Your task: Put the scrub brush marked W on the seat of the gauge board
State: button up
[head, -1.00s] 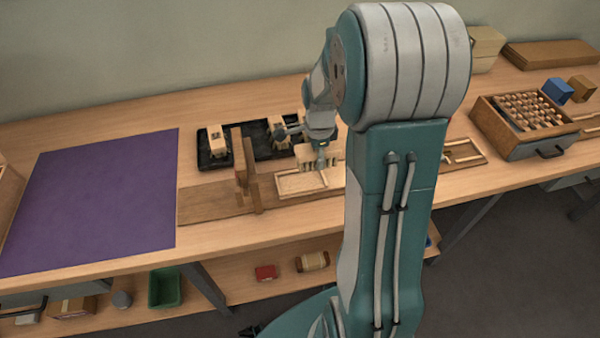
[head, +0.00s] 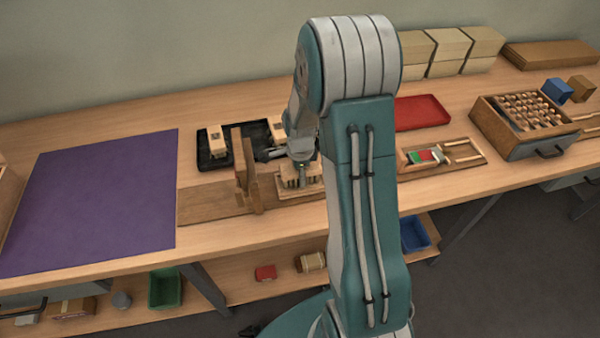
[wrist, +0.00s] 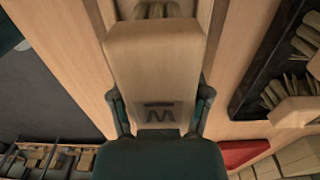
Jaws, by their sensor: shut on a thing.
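The scrub brush (head: 301,178) is a pale wooden block with bristle tufts. My gripper (wrist: 160,110) is shut on it; in the wrist view the block (wrist: 155,65) fills the space between the fingers and bears a dark W-like letter with a bar. The gauge board (head: 205,203) is a long brown plank with wooden uprights (head: 246,175). The brush is just right of the uprights, over or on the pale seat (head: 302,196), which it and my gripper partly hide. I cannot tell whether it touches the seat.
A black tray (head: 205,164) with other pale blocks stands behind the board. A purple mat (head: 95,200) lies at left. At right are a red tray (head: 421,112), a wooden frame (head: 465,159) with coloured pieces, and a drawer box (head: 545,140). Pale boxes (head: 445,55) stand at the back.

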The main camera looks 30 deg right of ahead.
jog(key=o, duration=1)
notch_tip(320, 180, up, 12)
jog(key=shift+r, duration=0.1)
jog(key=shift+s+a+r+n+t, duration=0.95)
jog(key=shift+s+a+r+n, duration=1.35)
jog(key=shift+s+n, duration=1.1)
jog(key=shift+s+a+r+n+t, duration=0.9)
jog(key=shift+s+a+r+n, duration=1.05)
jog(key=shift+s+r+n, duration=1.3)
jog(key=shift+s+a+r+n+t, duration=0.95)
jog(key=shift+s+a+r+n, duration=1.1)
jog(key=shift+s+n, duration=1.4)
jog(key=shift+w+f+n, duration=0.1)
jog(key=shift+w+n, duration=0.4)
jog(key=shift+w, duration=0.05)
